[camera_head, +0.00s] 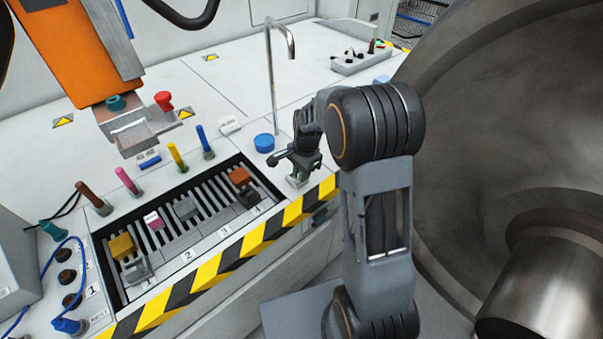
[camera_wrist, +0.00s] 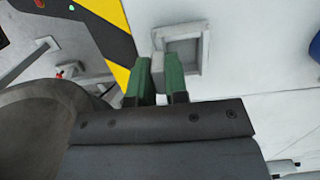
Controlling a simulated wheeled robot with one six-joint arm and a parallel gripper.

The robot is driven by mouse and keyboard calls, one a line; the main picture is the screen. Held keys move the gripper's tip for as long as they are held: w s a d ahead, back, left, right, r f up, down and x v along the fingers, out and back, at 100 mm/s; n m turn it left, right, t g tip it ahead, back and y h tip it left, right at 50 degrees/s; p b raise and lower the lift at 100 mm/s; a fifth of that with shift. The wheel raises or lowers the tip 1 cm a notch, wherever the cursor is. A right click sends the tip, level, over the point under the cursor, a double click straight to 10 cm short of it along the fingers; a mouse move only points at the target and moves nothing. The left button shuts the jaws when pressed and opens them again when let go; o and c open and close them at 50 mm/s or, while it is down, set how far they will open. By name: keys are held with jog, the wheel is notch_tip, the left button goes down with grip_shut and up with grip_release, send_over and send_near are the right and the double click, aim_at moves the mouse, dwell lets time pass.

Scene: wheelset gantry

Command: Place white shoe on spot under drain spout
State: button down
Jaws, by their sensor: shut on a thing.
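My gripper (camera_head: 298,168) is low over the white bench top, near the striped front edge. In the wrist view the green-padded fingers of my gripper (camera_wrist: 160,82) are shut on a small white block, the white shoe (camera_wrist: 157,66). A square, raised-rim grey frame (camera_wrist: 187,48) lies on the bench beside the shoe; whether they touch I cannot tell. In the head view the shoe is too small and hidden to make out. The drain spout (camera_head: 271,75), a thin hooked metal pipe, rises behind my gripper, its mouth turned down.
A slotted tray (camera_head: 155,268) with several coloured blocks is at left. A blue disc (camera_head: 264,142) lies left of my gripper. An orange machine arm (camera_head: 88,50) hangs over the bench at upper left. A big grey wheel-like drum (camera_head: 490,110) stands close on the right.

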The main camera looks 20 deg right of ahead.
jog(key=shift+f, duration=0.15)
jog(key=c, duration=1.6)
grip_release()
jog(key=o, duration=0.5)
notch_tip(320, 180, up, 11)
jog(key=d+p, duration=0.1)
jog(key=s+r+n+t, duration=0.1)
jog(key=s+n, duration=0.3)
jog(key=s, duration=0.1)
jog(key=s+a+n+t, duration=0.1)
jog(key=s+n, duration=0.4)
jog(key=s, duration=0.1)
jog(key=s+a+r+n+t+h, duration=0.1)
jog(key=s+n, duration=0.3)
jog(key=s, duration=0.2)
jog(key=shift+s+a+r+n+t, duration=0.1)
jog(key=shift+s+r+n+t, duration=0.2)
jog(key=shift+r+t, duration=0.1)
